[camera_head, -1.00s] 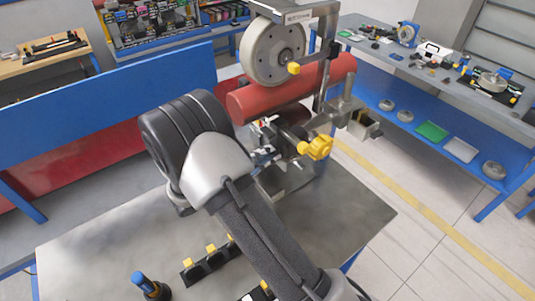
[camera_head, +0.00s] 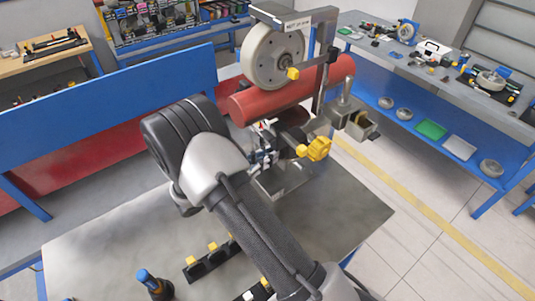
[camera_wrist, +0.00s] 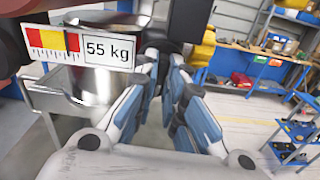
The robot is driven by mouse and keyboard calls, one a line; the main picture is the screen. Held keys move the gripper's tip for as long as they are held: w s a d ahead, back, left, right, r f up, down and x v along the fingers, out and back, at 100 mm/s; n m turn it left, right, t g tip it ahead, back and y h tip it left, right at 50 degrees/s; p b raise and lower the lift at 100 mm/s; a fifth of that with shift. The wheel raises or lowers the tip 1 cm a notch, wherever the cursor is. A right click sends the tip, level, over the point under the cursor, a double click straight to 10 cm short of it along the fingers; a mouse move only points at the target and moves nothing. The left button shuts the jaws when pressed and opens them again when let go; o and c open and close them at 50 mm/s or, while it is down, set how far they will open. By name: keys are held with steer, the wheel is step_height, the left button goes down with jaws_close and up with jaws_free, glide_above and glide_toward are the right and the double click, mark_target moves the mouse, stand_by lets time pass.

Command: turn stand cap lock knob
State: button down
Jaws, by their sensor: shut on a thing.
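A stand holds a grey wheel (camera_head: 272,57) above a red cylinder (camera_head: 290,92). A yellow lobed knob (camera_head: 318,148) sits on the stand's lower part, and a small yellow knob (camera_head: 293,73) is by the wheel. My gripper (camera_head: 272,147) reaches the stand's lower part from the left. In the wrist view my gripper (camera_wrist: 167,62) has its blue-padded fingers closed around a dark knob-like part (camera_wrist: 170,44), largely hidden by them. I cannot tell for sure that this is the cap lock knob. A yellow part (camera_wrist: 204,46) shows just right of it.
A "55 kg" label (camera_wrist: 108,52) with a coloured scale is close left of the fingers. The grey tabletop (camera_head: 110,235) carries a dark rack with yellow parts (camera_head: 211,258) and a blue-topped bottle (camera_head: 150,283). A blue bench (camera_head: 430,110) stands at the right.

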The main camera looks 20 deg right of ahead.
steer(key=shift+n, duration=0.6)
steer(key=c, duration=1.7)
jaws_free()
steer(key=a, duration=0.4)
steer(key=s+a, duration=0.1)
steer(key=a, duration=0.3)
steer(key=s+a, duration=0.1)
steer(key=a, duration=0.2)
steer(key=shift+s+a, duration=0.2)
steer(key=shift+a, duration=0.2)
